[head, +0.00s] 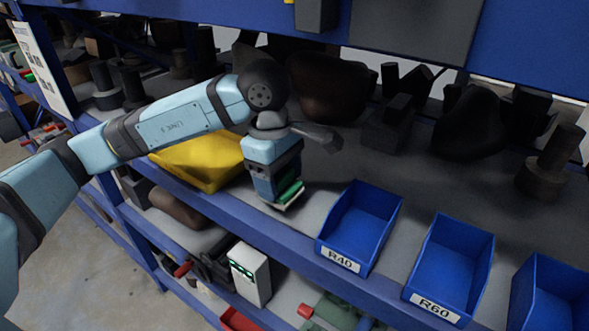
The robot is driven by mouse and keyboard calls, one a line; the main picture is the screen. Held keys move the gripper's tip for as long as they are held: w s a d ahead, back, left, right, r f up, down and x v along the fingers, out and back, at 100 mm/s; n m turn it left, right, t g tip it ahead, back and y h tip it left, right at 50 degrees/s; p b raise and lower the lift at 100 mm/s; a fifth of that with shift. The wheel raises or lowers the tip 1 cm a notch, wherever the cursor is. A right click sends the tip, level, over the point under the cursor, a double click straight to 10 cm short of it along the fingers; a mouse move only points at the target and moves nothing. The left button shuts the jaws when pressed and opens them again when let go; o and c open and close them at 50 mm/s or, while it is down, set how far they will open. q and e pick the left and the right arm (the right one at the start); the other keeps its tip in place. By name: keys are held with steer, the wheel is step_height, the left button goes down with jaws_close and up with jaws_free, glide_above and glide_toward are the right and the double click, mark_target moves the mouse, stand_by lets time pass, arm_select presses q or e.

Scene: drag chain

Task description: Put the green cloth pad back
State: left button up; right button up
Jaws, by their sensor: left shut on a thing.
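The green cloth pad (290,193) shows as a small green piece at the lower end of my left gripper (284,199). The gripper is shut on it and points down over the grey shelf, between a yellow bin and a blue bin. Most of the pad is hidden by the gripper, and I cannot tell whether its lower edge touches the shelf. My right gripper is not in the head view.
A yellow bin (205,163) stands left of my left gripper. Blue bins labelled R40 (340,263) and R60 (437,301) stand to its right. Dark parts (335,85) fill the shelf's back. A white box (250,272) stands on the lower shelf.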

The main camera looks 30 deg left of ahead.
mark_target(279, 192)
arm_select(q)
steer(key=shift+w+f, duration=0.1)
steer(key=shift+w, duration=0.1)
steer(key=f, duration=0.1)
steer(key=s+f, duration=0.1)
steer(key=shift+s+d+f+b, duration=0.1)
steer(key=shift+f+b, duration=0.25)
steer(key=shift+b, duration=0.05)
steer(key=shift+f, duration=0.25)
steer(key=shift+w, duration=0.35)
steer(key=shift+s, duration=0.1)
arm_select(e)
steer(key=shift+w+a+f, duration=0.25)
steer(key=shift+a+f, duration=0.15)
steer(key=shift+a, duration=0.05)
